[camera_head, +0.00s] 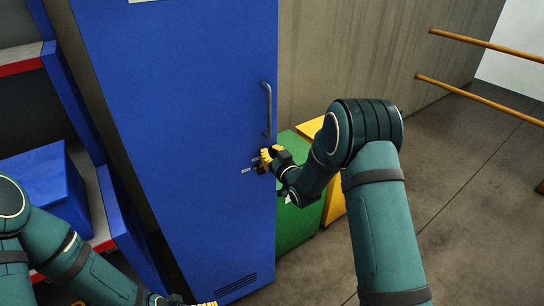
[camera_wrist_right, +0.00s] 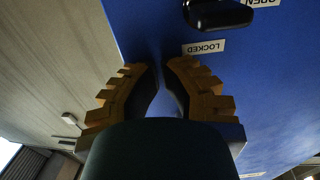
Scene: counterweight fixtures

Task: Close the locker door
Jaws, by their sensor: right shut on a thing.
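The blue locker door (camera_head: 190,110) fills the middle of the head view, with a grey bar handle (camera_head: 267,110) near its right edge and a vent low down. I cannot tell how far it stands from its frame. My right gripper (camera_head: 269,156) is at the door's right edge, below the handle. In the right wrist view its yellow-ribbed fingers (camera_wrist_right: 162,68) are close together against the blue door (camera_wrist_right: 275,75), beside a "LOCKED" label and a black latch knob (camera_wrist_right: 218,14). The exact contact is hard to see. My left gripper (camera_head: 205,303) shows only a yellow tip at the bottom edge.
A green box (camera_head: 298,215) and a yellow one (camera_head: 333,205) stand right of the door, near my right forearm. Shelves with a blue bin (camera_head: 50,185) are at the left. Wooden rails (camera_head: 480,97) stick out at the upper right. The floor at right is clear.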

